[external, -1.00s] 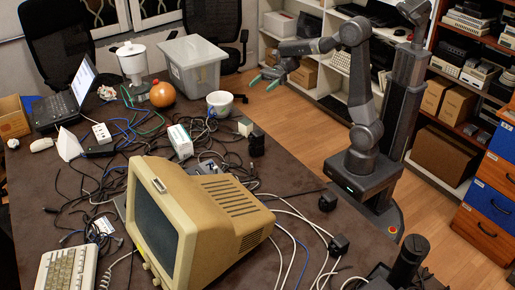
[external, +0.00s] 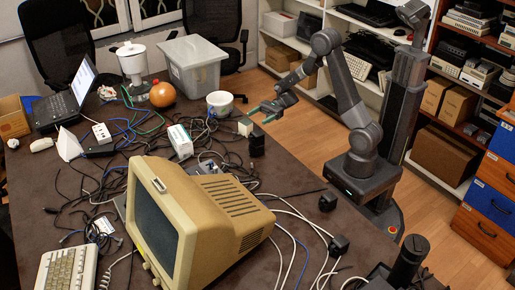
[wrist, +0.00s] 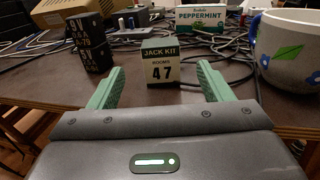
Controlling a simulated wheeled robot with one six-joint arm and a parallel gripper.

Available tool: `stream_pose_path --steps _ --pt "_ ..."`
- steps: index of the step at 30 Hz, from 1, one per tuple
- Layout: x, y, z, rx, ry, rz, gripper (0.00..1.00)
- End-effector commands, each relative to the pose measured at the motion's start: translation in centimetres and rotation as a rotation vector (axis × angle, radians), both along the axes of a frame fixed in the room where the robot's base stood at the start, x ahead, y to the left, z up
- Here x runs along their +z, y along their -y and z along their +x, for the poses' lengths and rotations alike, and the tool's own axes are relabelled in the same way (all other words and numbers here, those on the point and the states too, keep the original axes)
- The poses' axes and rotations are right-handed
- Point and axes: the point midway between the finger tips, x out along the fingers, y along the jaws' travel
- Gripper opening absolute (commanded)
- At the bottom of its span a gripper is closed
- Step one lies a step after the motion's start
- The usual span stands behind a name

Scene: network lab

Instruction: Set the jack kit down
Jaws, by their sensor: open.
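The jack kit (wrist: 161,62) is a small box with a green top and a pale front reading "JACK KIT ROOMS 47". It stands upright on the dark table (wrist: 140,94) near its edge. In the external view the jack kit (external: 245,126) sits between the white cup and a black block. My gripper (wrist: 158,85) is open, with its green fingers apart on either side of the kit's line and the kit a little beyond the tips. In the external view my gripper (external: 268,113) is at the table's right edge, just beside the kit.
A white mug (wrist: 290,50) with a leaf pattern stands right of the kit. Black blocks (wrist: 91,42) stand to its left. A peppermint box (wrist: 200,17) and tangled cables lie behind. A beige monitor (external: 190,225) fills the table's front. The floor beside the table is clear.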

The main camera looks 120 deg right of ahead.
Motion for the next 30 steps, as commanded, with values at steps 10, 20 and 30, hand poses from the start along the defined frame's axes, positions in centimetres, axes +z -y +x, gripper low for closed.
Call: stream_pose_path --steps 10,20,30 --pt "0.0 -1.2 5.6 0.002 0.000 0.000 0.73" --pt "0.4 -1.9 8.8 0.004 0.001 -0.003 0.73" --pt "0.6 -2.3 11.1 0.001 0.000 0.000 0.73"
